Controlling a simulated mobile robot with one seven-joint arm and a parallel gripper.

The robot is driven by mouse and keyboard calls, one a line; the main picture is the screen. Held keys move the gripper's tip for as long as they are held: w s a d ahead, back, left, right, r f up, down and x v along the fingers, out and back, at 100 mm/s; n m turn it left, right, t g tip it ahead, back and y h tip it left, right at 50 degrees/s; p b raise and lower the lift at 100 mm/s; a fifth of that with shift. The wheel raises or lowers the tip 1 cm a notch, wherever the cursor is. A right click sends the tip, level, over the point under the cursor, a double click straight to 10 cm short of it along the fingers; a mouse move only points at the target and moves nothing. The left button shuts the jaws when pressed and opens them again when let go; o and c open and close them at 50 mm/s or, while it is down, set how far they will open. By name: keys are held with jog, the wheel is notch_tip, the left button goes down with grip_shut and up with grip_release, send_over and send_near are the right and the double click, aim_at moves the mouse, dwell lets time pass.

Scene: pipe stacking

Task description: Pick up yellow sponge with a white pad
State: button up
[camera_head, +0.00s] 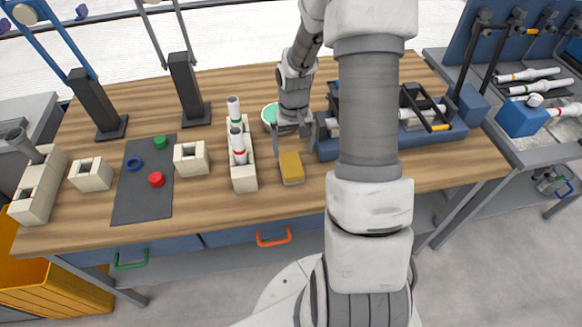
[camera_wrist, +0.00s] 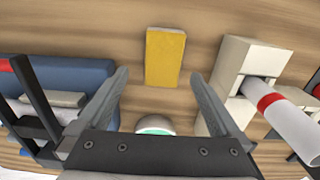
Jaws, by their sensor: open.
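The yellow sponge (camera_head: 291,167) lies flat on the wooden table near its front edge, right of a cream block holder. In the wrist view the sponge (camera_wrist: 164,57) shows its plain yellow top, beyond and between my fingertips. A paler side edge shows on it in the head view; a white pad cannot be made out clearly. My gripper (camera_head: 293,128) is open and empty, pointing down above the table just behind the sponge. In the wrist view its two fingers (camera_wrist: 158,80) are wide apart and do not touch the sponge.
The cream holder (camera_head: 244,178) with upright white pipes stands close left of the sponge. A blue rack (camera_head: 440,133) with pipes is close on the right. A round white and green item (camera_wrist: 155,125) lies below the gripper. Bare wood surrounds the sponge's front.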

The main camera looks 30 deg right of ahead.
aim_at(291, 164)
jog(key=shift+w+a+f, duration=0.1)
jog(key=shift+a+f, duration=0.05)
jog(key=shift+f, duration=1.8)
jog(key=shift+a+f, duration=0.1)
jog(key=shift+f, duration=1.85)
jog(key=c, duration=1.3)
